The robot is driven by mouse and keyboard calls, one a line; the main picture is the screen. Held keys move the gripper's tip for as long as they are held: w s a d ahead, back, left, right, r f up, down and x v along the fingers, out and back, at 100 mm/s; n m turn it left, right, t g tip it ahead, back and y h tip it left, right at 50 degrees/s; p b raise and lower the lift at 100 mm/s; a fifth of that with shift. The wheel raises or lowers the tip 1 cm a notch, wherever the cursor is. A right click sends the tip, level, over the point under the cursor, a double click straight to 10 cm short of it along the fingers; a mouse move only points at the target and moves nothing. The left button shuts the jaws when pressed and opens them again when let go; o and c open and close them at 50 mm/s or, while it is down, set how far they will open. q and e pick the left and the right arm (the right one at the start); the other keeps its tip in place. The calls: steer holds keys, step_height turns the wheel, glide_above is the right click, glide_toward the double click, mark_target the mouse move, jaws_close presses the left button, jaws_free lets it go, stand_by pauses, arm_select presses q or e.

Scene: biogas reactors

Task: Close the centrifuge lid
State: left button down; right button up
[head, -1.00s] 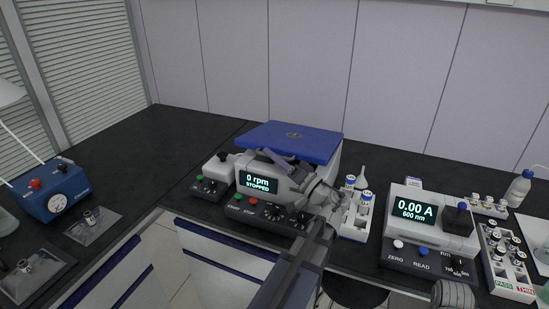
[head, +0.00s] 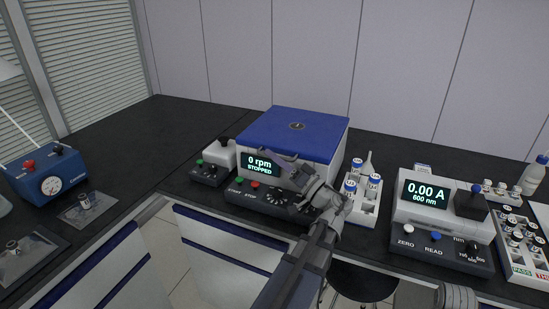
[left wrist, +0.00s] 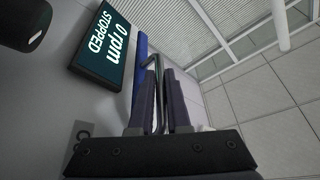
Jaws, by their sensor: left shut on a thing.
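The centrifuge is a pale housing with a blue lid (head: 295,130) and a display (head: 260,163) reading 0 rpm, STOPPED. The lid lies level, or nearly so, over the housing. I see no clear gap, but my arm covers part of the front edge. My left gripper (head: 284,160) is at the lid's front edge, above the control panel. In the left wrist view, its fingers (left wrist: 160,85) are shut around a thin metal handle (left wrist: 153,66) beside the lid's blue edge (left wrist: 140,75).
A small device (head: 214,162) stands left of the centrifuge. A white rack with blue-capped vials (head: 362,195) stands close to its right. Further right is a photometer (head: 437,215) reading 0.00 A. A blue pump box (head: 45,175) is at far left. The bench behind is clear.

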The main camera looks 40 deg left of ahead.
arm_select(q)
steer(key=shift+f, duration=0.25)
steer(key=c, duration=1.2)
jaws_free()
steer(key=shift+w, duration=0.1)
steer(key=shift+o, duration=0.2)
steer(key=b+v, duration=0.2)
steer(key=v, duration=0.5)
steer(key=shift+d, duration=0.4)
steer(key=shift+f, duration=0.1)
